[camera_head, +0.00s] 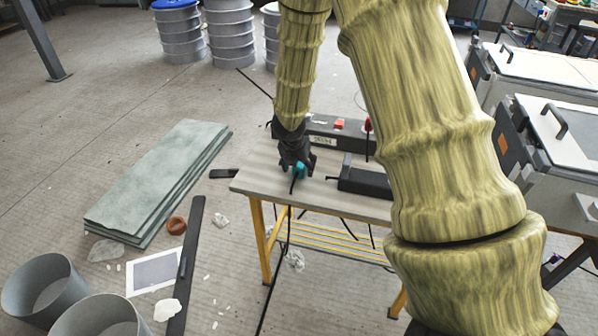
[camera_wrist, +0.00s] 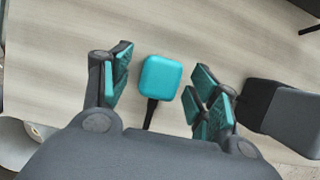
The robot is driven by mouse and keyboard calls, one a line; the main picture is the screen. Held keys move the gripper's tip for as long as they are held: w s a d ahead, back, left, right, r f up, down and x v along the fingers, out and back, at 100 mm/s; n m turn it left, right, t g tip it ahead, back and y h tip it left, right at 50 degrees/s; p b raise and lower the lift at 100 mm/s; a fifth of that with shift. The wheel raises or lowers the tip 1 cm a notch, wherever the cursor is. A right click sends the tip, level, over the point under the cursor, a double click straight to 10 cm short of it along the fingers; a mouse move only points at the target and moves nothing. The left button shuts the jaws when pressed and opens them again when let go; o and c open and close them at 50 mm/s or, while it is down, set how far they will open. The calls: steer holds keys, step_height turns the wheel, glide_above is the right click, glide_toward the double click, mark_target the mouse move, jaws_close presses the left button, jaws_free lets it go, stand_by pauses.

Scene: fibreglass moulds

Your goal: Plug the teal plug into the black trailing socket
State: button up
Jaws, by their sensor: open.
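The teal plug (camera_wrist: 161,77) lies on the tabletop between the two fingers of my open gripper (camera_wrist: 163,80). A gap shows on each side of it, and its black cable runs back under the gripper. In the head view my gripper (camera_head: 297,158) is low over the left part of the table, with the teal plug (camera_head: 299,170) partly hidden by it. A black block (camera_head: 366,181), likely the trailing socket, lies on the table to the right, partly hidden by my arm. A dark block (camera_wrist: 285,115) is right of the gripper in the wrist view; no socket holes can be made out.
The small table (camera_head: 262,178) has yellow legs. A long dark box (camera_head: 335,141) with a label and red part stands at its back. A cable hangs past the front edge. Green-grey sheets (camera_head: 160,180) and buckets (camera_head: 40,290) are on the floor to the left.

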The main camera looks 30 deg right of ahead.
steer(key=shift+w+d+f, duration=0.15)
steer(key=shift+f, duration=0.5)
steer(key=c, duration=1)
steer(key=shift+c, duration=0.2)
steer(key=shift+r, duration=0.55)
step_height(320, 180, up, 3)
steer(key=shift+p, duration=0.8)
steer(key=s+a+b, duration=0.3)
steer(key=s+b, duration=0.5)
steer(key=s, duration=0.7)
steer(key=shift+s+r, duration=0.4)
steer(key=shift+r, duration=0.05)
